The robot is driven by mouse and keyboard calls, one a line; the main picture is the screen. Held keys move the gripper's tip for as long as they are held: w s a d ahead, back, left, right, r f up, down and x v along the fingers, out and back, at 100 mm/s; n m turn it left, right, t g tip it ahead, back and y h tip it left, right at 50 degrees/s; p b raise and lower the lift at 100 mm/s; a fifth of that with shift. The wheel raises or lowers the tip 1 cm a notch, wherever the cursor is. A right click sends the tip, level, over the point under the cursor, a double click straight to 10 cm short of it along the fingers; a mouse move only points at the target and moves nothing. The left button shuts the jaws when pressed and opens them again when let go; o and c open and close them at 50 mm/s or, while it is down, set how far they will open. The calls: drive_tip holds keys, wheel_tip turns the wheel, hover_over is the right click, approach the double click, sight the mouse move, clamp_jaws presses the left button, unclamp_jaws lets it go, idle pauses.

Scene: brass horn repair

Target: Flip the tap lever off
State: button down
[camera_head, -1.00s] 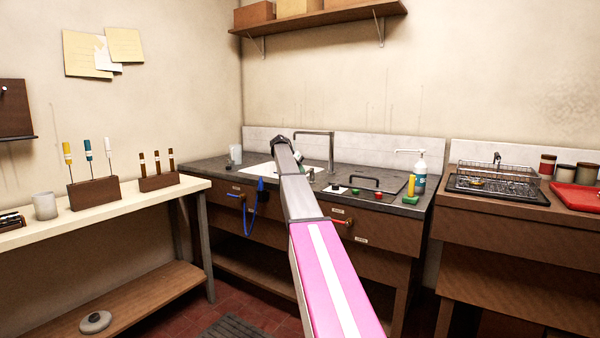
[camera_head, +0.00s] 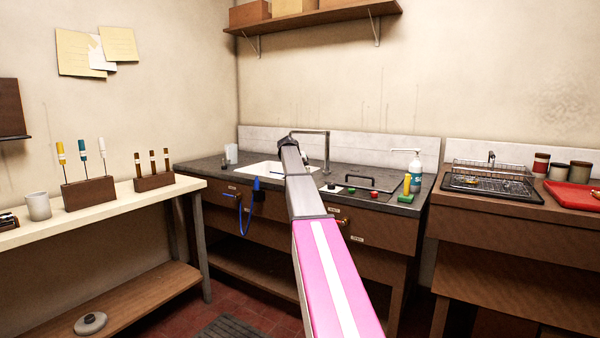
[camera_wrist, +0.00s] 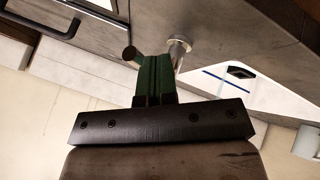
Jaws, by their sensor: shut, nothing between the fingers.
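The sink tap (camera_head: 327,150) is a grey metal pipe rising from the counter, its spout bending left over the white sink (camera_head: 257,168). In the wrist view a round metal tap post (camera_wrist: 177,50) with a flange stands beside my gripper (camera_wrist: 156,62). A short dark cylinder (camera_wrist: 130,52) lies on the fingers' other side; I cannot tell whether it is the lever. My green fingers are shut and empty, close to both, and I cannot tell if they touch. In the head view my arm's end is over the sink; its fingers are hidden.
A white cup (camera_head: 231,153) stands left of the sink. A blue hose (camera_head: 246,208) hangs at the front. A shelf (camera_head: 325,17) runs above.

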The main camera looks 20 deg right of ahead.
drive_tip(key=shift+s+d+n, duration=0.25)
drive_tip(key=shift+d+n, duration=0.15)
drive_tip(key=shift+d, duration=0.05)
drive_tip(key=shift+s+d, duration=0.15)
drive_tip(key=shift+d, duration=0.25)
